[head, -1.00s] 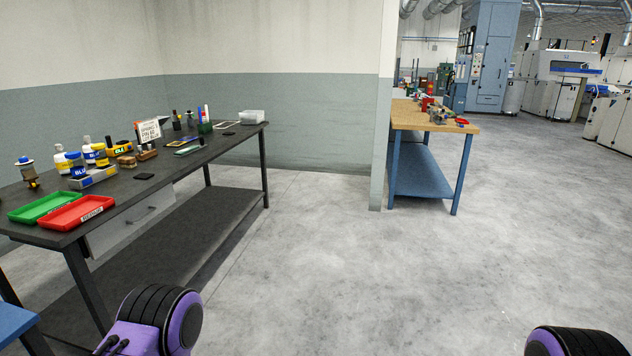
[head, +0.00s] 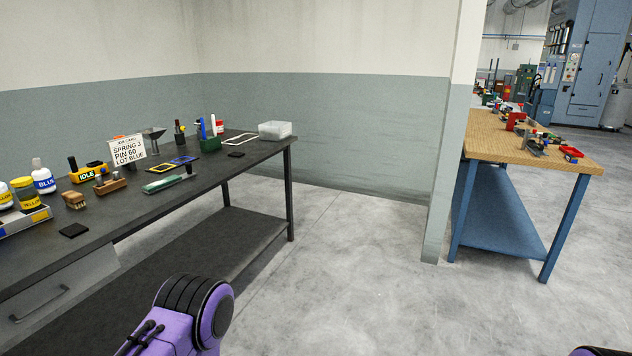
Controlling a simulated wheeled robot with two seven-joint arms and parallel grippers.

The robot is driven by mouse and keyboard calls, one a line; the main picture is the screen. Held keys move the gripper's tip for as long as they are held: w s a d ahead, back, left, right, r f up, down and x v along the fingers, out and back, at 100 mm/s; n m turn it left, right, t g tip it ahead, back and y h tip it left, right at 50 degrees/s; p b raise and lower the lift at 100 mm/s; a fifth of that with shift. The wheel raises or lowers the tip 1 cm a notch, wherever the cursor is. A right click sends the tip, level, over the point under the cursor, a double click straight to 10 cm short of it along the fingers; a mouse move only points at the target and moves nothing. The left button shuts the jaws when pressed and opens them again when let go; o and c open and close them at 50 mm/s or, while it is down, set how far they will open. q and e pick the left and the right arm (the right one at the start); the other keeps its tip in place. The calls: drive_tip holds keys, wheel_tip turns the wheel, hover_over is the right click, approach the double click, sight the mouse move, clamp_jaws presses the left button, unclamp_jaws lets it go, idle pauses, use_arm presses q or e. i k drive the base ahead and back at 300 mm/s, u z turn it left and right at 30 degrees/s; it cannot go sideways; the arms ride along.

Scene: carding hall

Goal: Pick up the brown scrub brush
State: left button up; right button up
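A small brown object that looks like the scrub brush (head: 74,200) lies on the dark workbench (head: 135,215) at the left in the head view. It sits between the yellow and blue bottles and a wooden block with pegs (head: 110,186). It is small in the picture, so its bristles are hard to make out. Neither of my grippers shows in the head view. Only purple and black parts of my arms show along the bottom edge, well apart from the brush.
Near the brush are a dark flat pad (head: 74,230), a yellow-labelled bottle (head: 27,193), a blue-labelled bottle (head: 43,177), a yellow IDLE device (head: 88,172) and a green tool (head: 163,184). A wood-topped blue table (head: 530,150) stands right. Floor between is clear.

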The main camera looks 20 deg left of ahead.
sight(72, 199)
drive_tip(key=u, duration=0.8)
drive_tip(key=i, duration=1.45)
drive_tip(key=u, duration=0.9)
